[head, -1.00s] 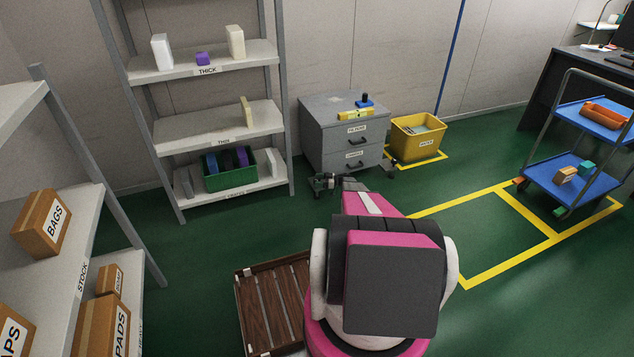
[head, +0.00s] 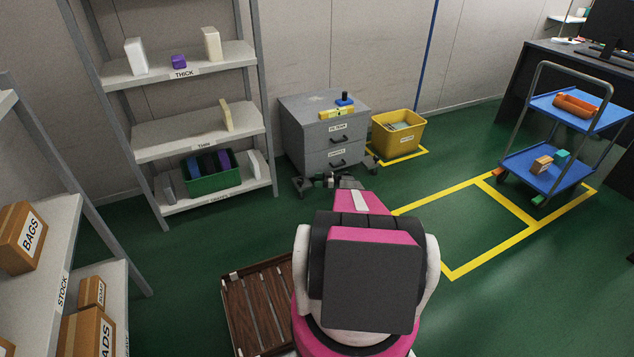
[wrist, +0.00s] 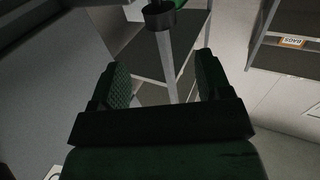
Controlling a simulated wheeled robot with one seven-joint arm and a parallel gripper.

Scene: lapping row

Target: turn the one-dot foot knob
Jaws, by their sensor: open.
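A grey two-drawer cabinet (head: 293,140) stands against the back wall, with dark feet or casters low at its corners, one at its front left (head: 303,188). My gripper (head: 330,181) is low at the cabinet's front, near the floor; my own arm covers part of it. In the wrist view my gripper (wrist: 162,82) is open, two dark fingers apart. A dark round piece (wrist: 160,16) on a grey bar shows ahead of the fingers; I cannot tell whether it is a foot knob. No dot mark is legible.
A yellow bin (head: 399,137) stands right of the cabinet. A shelf rack (head: 185,85) is on the left, a blue-decked trolley (head: 545,172) on the right. A slatted wooden pallet (head: 262,310) lies left of my base.

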